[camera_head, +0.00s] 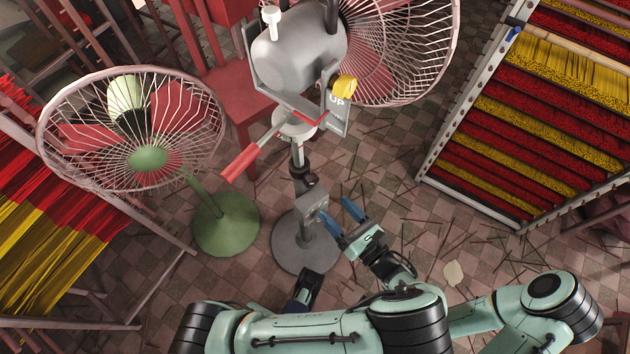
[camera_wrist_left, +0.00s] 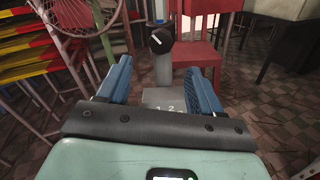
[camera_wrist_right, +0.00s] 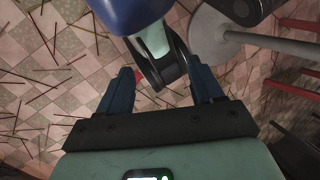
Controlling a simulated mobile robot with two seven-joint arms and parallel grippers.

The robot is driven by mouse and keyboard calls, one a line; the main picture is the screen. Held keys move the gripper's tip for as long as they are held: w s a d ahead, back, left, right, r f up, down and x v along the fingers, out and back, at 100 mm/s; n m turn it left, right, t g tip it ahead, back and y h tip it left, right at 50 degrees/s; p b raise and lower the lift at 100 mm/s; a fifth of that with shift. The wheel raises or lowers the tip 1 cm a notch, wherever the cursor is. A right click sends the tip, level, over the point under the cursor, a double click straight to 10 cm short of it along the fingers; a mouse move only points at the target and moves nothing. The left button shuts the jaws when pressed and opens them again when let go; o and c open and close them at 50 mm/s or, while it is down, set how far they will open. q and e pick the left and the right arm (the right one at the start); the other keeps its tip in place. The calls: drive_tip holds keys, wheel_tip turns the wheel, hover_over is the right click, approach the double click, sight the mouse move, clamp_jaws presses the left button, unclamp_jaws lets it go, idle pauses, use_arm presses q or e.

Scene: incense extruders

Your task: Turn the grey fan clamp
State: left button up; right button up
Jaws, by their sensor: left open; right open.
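The grey fan (camera_head: 300,60) stands upright on a round grey base (camera_head: 303,243). Its pole carries a black clamp (camera_head: 300,172), which shows in the left wrist view as a black knob with a white mark (camera_wrist_left: 160,41). Below it is a grey box (camera_head: 313,203) marked 1 and 2 in the left wrist view (camera_wrist_left: 165,99). My left gripper (camera_head: 339,210) is open just right of the box. In its wrist view the knob lies ahead, between and beyond the fingers, apart from them. My right gripper (camera_wrist_right: 160,82) is open and empty, low over the floor; the fan base (camera_wrist_right: 208,40) is beyond its fingers.
A green fan (camera_head: 148,158) stands at left. Racks of red and yellow incense stand at left (camera_head: 60,235) and right (camera_head: 540,110). A red chair (camera_head: 222,85) is behind. A red-handled bar (camera_head: 240,163) juts from the grey fan. Loose sticks litter the floor.

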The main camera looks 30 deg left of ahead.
sight(313, 184)
use_arm(q)
drive_tip(key=b+x, duration=0.1)
drive_tip(key=x, duration=0.9)
drive_tip(key=shift+w+a, duration=0.1)
drive_tip(key=c, duration=1)
